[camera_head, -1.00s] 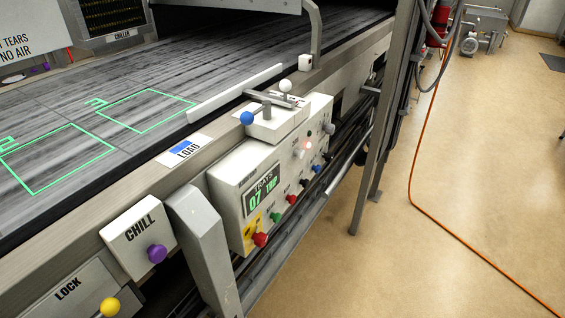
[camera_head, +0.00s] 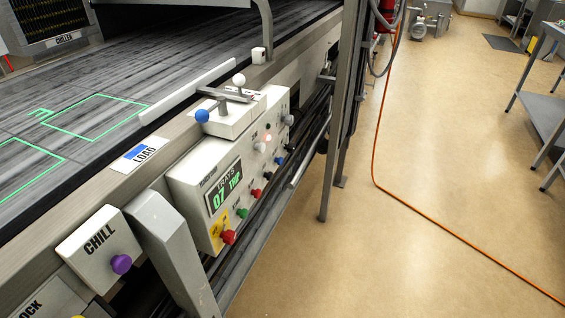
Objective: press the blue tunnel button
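A white control panel (camera_head: 185,185) is mounted on the side of the conveyor, with a display reading "TRAYS 07". A row of small buttons runs along its lower edge: a red one (camera_head: 228,237), a green one (camera_head: 242,213), another red one (camera_head: 256,193), a dark one (camera_head: 268,175) and a small blue button (camera_head: 279,160). The labels by these buttons are too small to read. Neither of my grippers shows.
A CHILL box with a purple knob (camera_head: 121,264) is at lower left, beside a grey slanted bracket (camera_head: 170,245). A metal post (camera_head: 335,140) stands right of the panel. An orange hose (camera_head: 400,197) lies on open floor.

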